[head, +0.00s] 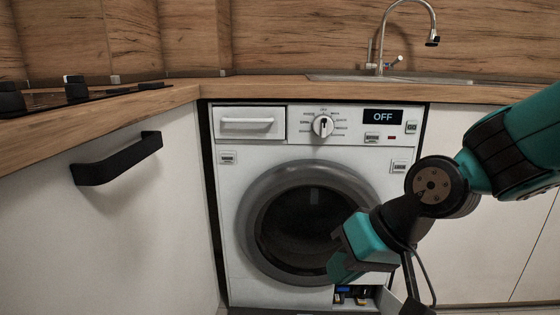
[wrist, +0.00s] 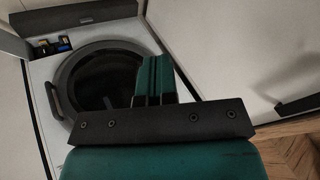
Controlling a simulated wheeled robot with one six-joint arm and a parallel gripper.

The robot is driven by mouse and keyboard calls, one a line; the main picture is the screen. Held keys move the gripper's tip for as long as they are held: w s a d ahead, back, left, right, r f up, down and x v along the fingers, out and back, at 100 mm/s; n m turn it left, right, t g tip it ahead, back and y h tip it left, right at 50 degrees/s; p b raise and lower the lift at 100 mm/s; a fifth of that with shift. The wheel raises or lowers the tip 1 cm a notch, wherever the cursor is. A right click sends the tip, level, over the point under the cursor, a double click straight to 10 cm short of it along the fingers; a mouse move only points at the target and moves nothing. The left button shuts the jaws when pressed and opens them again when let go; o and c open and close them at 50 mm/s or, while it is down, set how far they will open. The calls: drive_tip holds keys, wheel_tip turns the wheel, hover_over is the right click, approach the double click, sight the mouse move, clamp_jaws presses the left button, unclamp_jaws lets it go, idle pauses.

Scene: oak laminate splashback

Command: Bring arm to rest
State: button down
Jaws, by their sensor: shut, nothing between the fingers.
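My gripper (head: 340,266) is shut and empty. It hangs in front of the lower right part of the washing machine's round door, with my arm coming in from the right. In the wrist view the teal fingers (wrist: 153,72) are together over the door's edge, and nothing is between them. The white washing machine (head: 300,146) has its grey-rimmed door (head: 252,205) shut, and its display (head: 383,117) reads OFF. Whether the fingers touch the door cannot be told.
A small compartment (head: 352,294) at the machine's lower right is open, partly behind my arm. A black handle (head: 118,160) juts from the left cabinet. The wooden worktop (head: 270,88) carries a hob (head: 75,95) and a sink with a tap (head: 432,40). Wooden floor shows in the wrist view.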

drive_tip(key=s+d+r+n+g+h+p, duration=0.1)
drive_tip(key=s+d+r+n, duration=0.15)
drive_tip(key=s, duration=0.45)
drive_tip(key=s+d+r+n+g+h+p, duration=0.1)
drive_tip(key=s+d+r+p, duration=0.1)
drive_tip(key=s+d+r, duration=0.3)
wheel_tip(320, 180, up, 35)
drive_tip(key=a+p, duration=0.1)
drive_tip(key=p, duration=3.5)
drive_tip(key=shift+s+a, duration=0.3)
drive_tip(key=shift+s, duration=0.15)
drive_tip(key=shift+a, duration=0.1)
